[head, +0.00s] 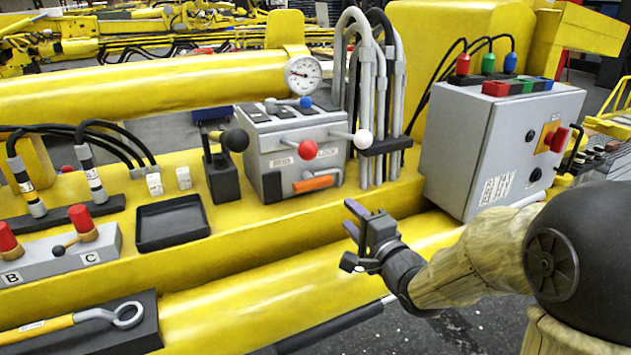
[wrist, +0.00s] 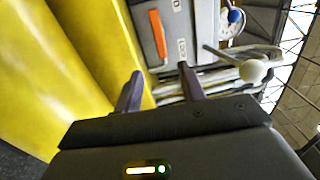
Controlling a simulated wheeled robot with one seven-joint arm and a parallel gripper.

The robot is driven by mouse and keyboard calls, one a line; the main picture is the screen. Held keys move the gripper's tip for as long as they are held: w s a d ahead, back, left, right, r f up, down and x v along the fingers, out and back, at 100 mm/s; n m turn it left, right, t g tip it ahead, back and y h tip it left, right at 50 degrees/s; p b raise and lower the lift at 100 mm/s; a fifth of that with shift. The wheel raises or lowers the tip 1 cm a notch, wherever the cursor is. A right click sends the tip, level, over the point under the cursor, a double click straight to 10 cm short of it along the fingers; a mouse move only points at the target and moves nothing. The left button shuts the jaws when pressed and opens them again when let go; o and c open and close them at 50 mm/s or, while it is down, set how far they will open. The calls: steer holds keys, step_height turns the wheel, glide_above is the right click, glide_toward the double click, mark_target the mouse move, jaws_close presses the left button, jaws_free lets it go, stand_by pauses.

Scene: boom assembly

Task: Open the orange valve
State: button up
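The orange valve handle (head: 313,184) is a short bar on the lower front of a grey control box (head: 268,152). It lies nearly level in the head view, and the wrist view shows the orange handle (wrist: 158,34) beyond my fingers. My gripper (head: 354,219) is to the right of the valve and nearer to the camera, with a clear gap between them. In the wrist view my gripper (wrist: 159,88) has its two fingers apart with nothing between them.
Levers with a red ball (head: 309,149) and a white ball (head: 363,138) stick out above the valve. Grey hoses (head: 366,90) rise at the box's right. A black tray (head: 172,222) is left. A grey electrical cabinet (head: 498,140) stands right.

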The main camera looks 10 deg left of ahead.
mark_target(320, 185)
steer(key=p+x, duration=0.6)
steer(key=x, duration=1.1)
steer(key=shift+w+p, duration=0.2)
steer(key=shift+p, duration=0.1)
steer(key=shift+f, duration=0.1)
jaws_close()
